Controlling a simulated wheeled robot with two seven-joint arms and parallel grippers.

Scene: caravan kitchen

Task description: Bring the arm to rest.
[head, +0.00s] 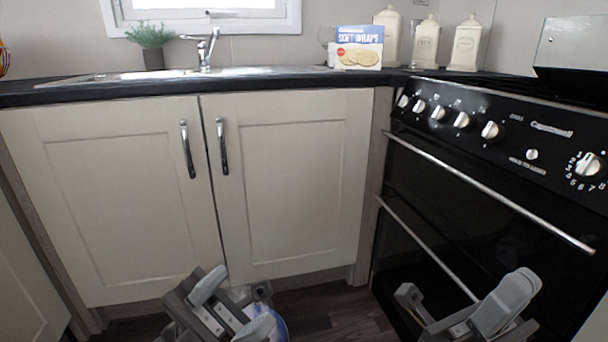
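My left gripper (232,305) is low in the head view, in front of the cupboard doors. Its two light grey finger pads stand apart, and I see nothing held between them. My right gripper (462,310) is at the bottom right, in front of the oven. Its fingers also look spread and empty, though its lower part is cut off by the picture edge. A blue and white round thing (280,322) shows partly behind my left gripper; I cannot tell what it is or whether it touches.
Two cream cupboard doors (290,190) are shut under the dark worktop (120,90). The black oven (490,205) with its rails stands at the right.

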